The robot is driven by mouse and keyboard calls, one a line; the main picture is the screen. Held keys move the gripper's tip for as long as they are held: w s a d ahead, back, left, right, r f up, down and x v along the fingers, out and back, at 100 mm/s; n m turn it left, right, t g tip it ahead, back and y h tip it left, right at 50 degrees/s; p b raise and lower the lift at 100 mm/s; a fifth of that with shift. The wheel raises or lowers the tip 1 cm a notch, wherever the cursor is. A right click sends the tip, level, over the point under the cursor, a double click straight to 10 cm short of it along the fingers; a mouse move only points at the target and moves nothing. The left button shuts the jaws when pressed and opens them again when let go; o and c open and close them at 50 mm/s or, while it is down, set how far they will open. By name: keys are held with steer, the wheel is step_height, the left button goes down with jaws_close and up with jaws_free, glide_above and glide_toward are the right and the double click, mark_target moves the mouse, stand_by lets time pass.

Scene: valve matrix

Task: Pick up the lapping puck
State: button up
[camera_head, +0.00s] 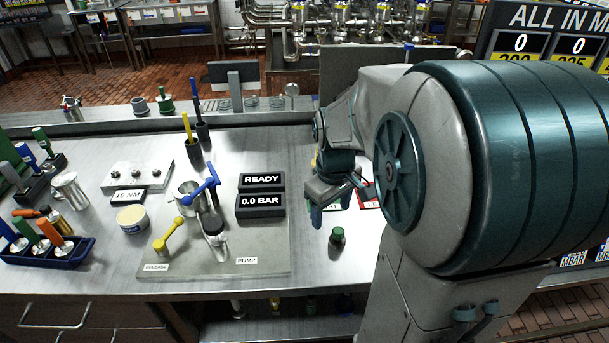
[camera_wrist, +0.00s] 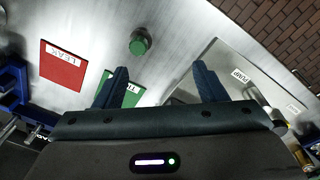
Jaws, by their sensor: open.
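I cannot tell for sure which piece is the lapping puck. A green piece with an upright knob and a wider round base (camera_head: 165,101) stands on the back ledge, which fits the name. A small dark piece with a green top (camera_head: 337,240) stands upright on the bench in front of my gripper (camera_head: 327,207). The green-topped piece also shows in the wrist view (camera_wrist: 140,42), beyond the fingertips and a little left of centre. My gripper (camera_wrist: 160,70) is open, with nothing between its two blue fingers, and is apart from that piece.
A red LEAK card (camera_wrist: 62,65) and a green card (camera_wrist: 122,93) lie on the bench. A grey pump plate (camera_head: 215,262) with blue and yellow levers stands to the left. A grey cup (camera_head: 140,105) and several glass dishes line the back ledge. Bench around the green-topped piece is clear.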

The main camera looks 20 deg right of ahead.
mark_target(339, 230)
steer(key=w+d+n+p, duration=0.1)
steer(key=w+d+p, duration=0.1)
steer(key=d, duration=0.2)
steer(key=shift+g, duration=0.3)
steer(key=f, duration=0.4)
steer(key=f+p, duration=0.1)
steer(key=f, duration=0.8)
steer(key=shift+w+a+f+p, duration=0.1)
steer(key=shift+w+f+p, duration=0.15)
steer(key=shift+f+p, duration=0.1)
steer(key=c, duration=1.2)
steer(key=shift+r, duration=0.2)
steer(key=shift+r, duration=0.6)
steer(key=r, duration=0.1)
steer(key=r+b, duration=0.1)
steer(key=d+r, duration=0.1)
steer(key=shift+s+d+r, duration=0.1)
steer(key=shift+s, duration=0.15)
steer(key=s+d+r+b, duration=0.2)
steer(key=s+d+r, duration=0.3)
steer(key=d, duration=0.4)
steer(key=shift+r, duration=0.65)
